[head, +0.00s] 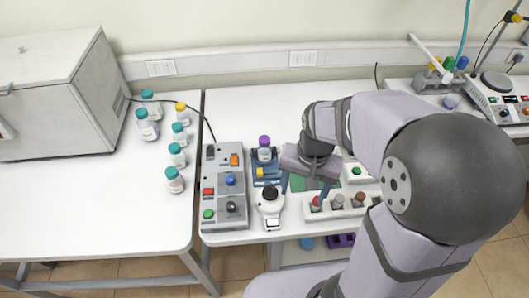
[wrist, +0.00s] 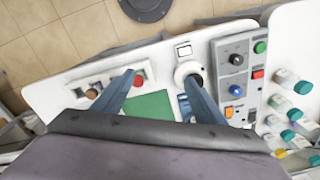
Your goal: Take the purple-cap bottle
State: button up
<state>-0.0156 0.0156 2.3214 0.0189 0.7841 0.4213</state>
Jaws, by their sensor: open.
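The purple-cap bottle (head: 264,153) stands upright on a small blue device (head: 267,178) in the middle of the white table, in the head view. My gripper (head: 305,187) is to the right of the bottle and apart from it, fingers pointing down over a green mat (head: 300,182). The gripper is open and empty. In the wrist view my gripper (wrist: 162,77) shows its two spread fingers with the green mat (wrist: 150,105) between them. The bottle is not visible in the wrist view.
A grey control box (head: 224,185) is left of the bottle and a white device with a black knob (head: 270,205) in front. A rack with coloured caps (head: 338,203) is at front right. Several teal-cap bottles (head: 174,180) and one yellow-cap bottle (head: 182,112) stand on the left table.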

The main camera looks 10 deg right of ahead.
jog(key=w+a+f+m+b, duration=0.2)
jog(key=w+a+m+b, duration=0.1)
jog(key=w+m, duration=0.95)
jog(key=m+t+y+b, duration=0.1)
jog(key=m+b, duration=0.2)
jog(key=m, duration=0.6)
send_near(265, 139)
jog(key=f, duration=0.5)
jog(key=shift+s, duration=0.25)
jog(key=shift+w+a+f+m, duration=0.1)
jog(key=shift+w+m, duration=0.25)
jog(key=shift+w, duration=0.05)
jog(key=shift+w+a+f+p, duration=0.1)
jog(key=shift+f+p, duration=0.4)
jog(key=shift+f, duration=0.55)
jog(key=shift+a+f+p, duration=0.15)
jog(key=shift+f+p, duration=0.45)
jog(key=shift+p, duration=0.15)
jog(key=shift+w+a+f+p, duration=0.15)
jog(key=shift+f+p, duration=0.3)
jog(key=shift+f, duration=0.5)
jog(key=shift+w+a+f+p, duration=0.15)
jog(key=shift+f+p, duration=0.25)
jog(key=shift+f, duration=0.6)
jog(key=c, duration=1.3)
